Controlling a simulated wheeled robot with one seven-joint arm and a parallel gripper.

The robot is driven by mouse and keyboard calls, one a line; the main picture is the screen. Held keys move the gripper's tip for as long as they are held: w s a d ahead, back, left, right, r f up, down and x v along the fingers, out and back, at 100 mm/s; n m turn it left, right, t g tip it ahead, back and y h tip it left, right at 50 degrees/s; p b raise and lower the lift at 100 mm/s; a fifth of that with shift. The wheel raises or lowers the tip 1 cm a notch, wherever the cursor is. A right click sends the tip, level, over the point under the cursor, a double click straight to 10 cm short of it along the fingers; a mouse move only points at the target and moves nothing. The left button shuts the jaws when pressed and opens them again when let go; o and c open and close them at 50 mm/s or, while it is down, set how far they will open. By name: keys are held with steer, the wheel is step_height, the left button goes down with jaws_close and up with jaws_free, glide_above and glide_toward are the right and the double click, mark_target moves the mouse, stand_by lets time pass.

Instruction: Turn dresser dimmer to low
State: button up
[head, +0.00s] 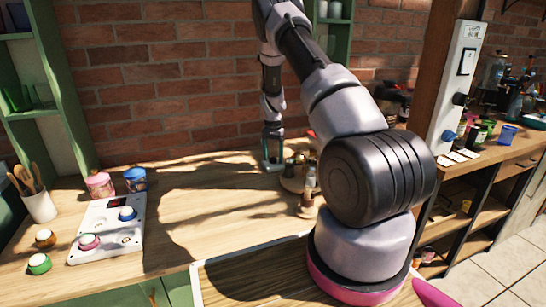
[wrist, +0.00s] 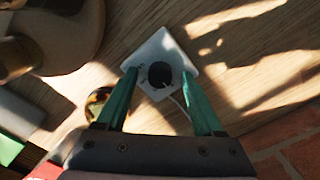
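The dimmer is a small white square plate (wrist: 165,48) with a round black knob (wrist: 159,74), lying on the wooden top in the wrist view, with a thin pale cable running from it. My gripper (wrist: 159,73) is open over the plate. Its two teal fingers stand on either side of the knob, with a visible gap on both sides. In the head view my gripper (head: 272,157) is low at the back of the wooden top, near the brick wall. The dimmer is mostly hidden there, and I cannot read its setting.
Small bottles on a round wooden stand (head: 295,184) are close right of my gripper. A white board (head: 119,245) with coloured knobs, pink jar (head: 99,185) and blue jar (head: 135,180) stand left. A post at right carries a white switch panel (head: 458,85). The middle top is clear.

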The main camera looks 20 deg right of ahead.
jaws_close()
steer(key=shift+m, duration=0.4)
steer(key=m, duration=0.8)
steer(key=shift+m, duration=0.3)
stand_by(0.3)
steer(key=shift+o, duration=0.3)
jaws_free()
